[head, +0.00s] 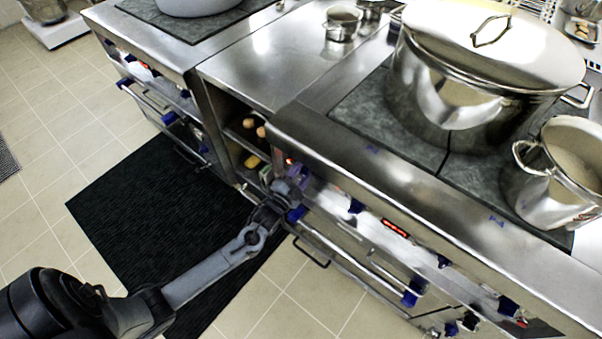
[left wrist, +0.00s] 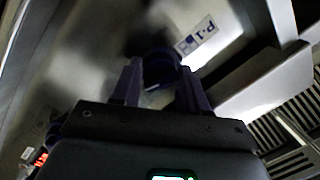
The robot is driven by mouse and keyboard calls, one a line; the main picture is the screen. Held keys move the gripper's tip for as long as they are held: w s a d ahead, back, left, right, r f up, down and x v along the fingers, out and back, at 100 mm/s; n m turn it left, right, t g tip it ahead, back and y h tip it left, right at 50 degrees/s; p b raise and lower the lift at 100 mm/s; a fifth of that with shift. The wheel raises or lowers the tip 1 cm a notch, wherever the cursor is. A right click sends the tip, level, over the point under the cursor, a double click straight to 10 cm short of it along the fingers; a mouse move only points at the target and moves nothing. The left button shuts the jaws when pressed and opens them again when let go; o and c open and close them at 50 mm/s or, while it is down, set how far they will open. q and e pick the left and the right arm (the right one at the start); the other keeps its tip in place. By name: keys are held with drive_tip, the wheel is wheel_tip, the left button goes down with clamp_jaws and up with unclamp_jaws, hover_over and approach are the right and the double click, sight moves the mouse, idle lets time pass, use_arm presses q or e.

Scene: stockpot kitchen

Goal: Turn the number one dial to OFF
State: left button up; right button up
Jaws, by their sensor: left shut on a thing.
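In the left wrist view, the number one dial (left wrist: 158,66) is a dark blue knob on the steel stove front, next to a label (left wrist: 196,38) that reads P-1. My left gripper's two fingers (left wrist: 160,84) stand on either side of it and are shut on it. The dial's pointer and OFF mark are too dark to read. In the head view my left gripper (head: 280,196) is at the left end of the stove's front panel and hides most of the dial. My right gripper is not in view.
More blue dials (head: 355,206) line the front panel, near a red display (head: 396,228). An oven handle (head: 345,262) runs below. A large lidded stockpot (head: 440,95) and a smaller pot (head: 560,165) stand on the stove. A black mat (head: 150,215) lies on the floor.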

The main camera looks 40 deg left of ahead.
use_arm(q)
drive_tip(key=shift+r+n+p, duration=0.15)
drive_tip(key=shift+n+p, duration=0.85)
drive_tip(key=shift+n+g+p, duration=0.3)
drive_tip(key=shift+n+p, duration=0.8)
drive_tip(key=shift+n, duration=0.1)
drive_tip(key=n+p, duration=0.3)
drive_tip(key=n, duration=0.2)
drive_tip(key=shift+h, duration=0.4)
drive_tip(key=n+p, duration=0.1)
drive_tip(key=n, duration=0.1)
drive_tip(key=shift+r+n+p, duration=0.1)
drive_tip(key=shift+n+p, duration=0.2)
drive_tip(key=shift+p, duration=0.05)
drive_tip(key=n+h+p, duration=0.1)
drive_tip(key=n, duration=0.2)
drive_tip(key=shift+g, duration=0.3)
drive_tip(key=n+p, duration=0.1)
drive_tip(key=n, duration=0.2)
drive_tip(key=shift+n+h+p, duration=0.3)
drive_tip(key=shift+h, duration=0.1)
drive_tip(key=shift+n, duration=0.7)
